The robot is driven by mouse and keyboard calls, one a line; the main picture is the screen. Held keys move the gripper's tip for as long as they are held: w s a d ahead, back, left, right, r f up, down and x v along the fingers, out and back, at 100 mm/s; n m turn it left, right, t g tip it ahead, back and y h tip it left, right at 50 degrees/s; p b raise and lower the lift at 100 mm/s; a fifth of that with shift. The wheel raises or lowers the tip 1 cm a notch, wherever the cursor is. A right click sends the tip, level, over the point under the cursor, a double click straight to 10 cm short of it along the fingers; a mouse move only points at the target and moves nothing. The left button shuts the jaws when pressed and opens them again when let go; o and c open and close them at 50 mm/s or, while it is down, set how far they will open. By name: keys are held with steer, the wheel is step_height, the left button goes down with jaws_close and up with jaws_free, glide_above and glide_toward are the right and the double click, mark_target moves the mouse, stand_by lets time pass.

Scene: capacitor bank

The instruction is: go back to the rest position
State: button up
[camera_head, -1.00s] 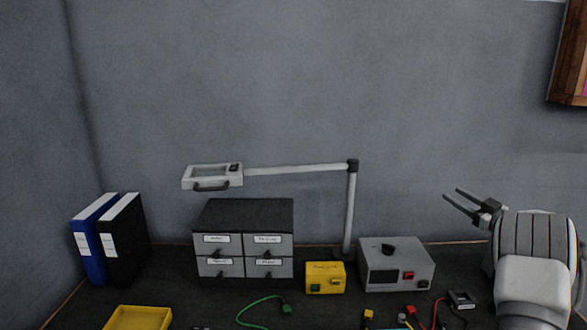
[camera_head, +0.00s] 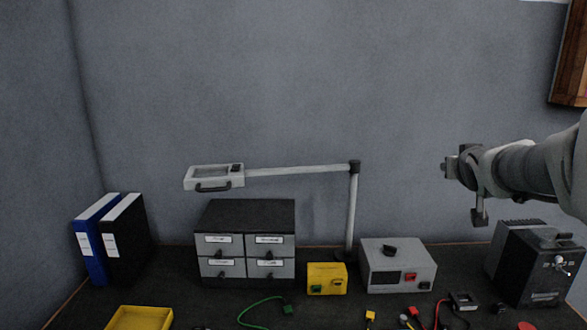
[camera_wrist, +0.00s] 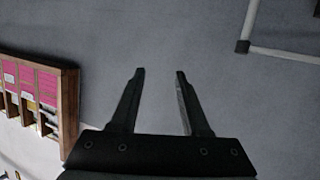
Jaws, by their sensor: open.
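My gripper (camera_head: 446,166) is raised at the right in the head view, in front of the bare grey wall and above the bench. It points away from the camera, so its fingers look short there. In the wrist view my gripper (camera_wrist: 160,73) has its two black fingers apart with nothing between them. My arm reaches in from the right edge of the head view.
Below the gripper stand a black device (camera_head: 540,268) and a grey meter box (camera_head: 397,266). Left of it are the lamp arm (camera_head: 300,171), a yellow box (camera_head: 327,279), a drawer cabinet (camera_head: 246,240) and binders (camera_head: 110,240). A wooden-framed rack (camera_wrist: 68,110) shows in the wrist view.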

steer(key=s+a+f+n+g+y, duration=0.1)
steer(key=s+a+f+g+y, duration=0.15)
steer(key=s+a+f, duration=0.55)
steer(key=s+a+f+n+g+y, duration=0.1)
steer(key=s+a+f+g, duration=0.3)
steer(key=s, duration=0.8)
steer(key=s+a+f+n+g+y, duration=0.1)
steer(key=s+a+f+y, duration=0.1)
steer(key=s+a, duration=0.7)
step_height(320, 180, up, 14)
steer(key=d+p, duration=0.1)
steer(key=p, duration=1.3)
steer(key=shift+s+d+r, duration=0.15)
steer(key=shift+s+d, duration=0.05)
steer(key=shift+s, duration=0.25)
steer(key=shift+g+h, duration=0.25)
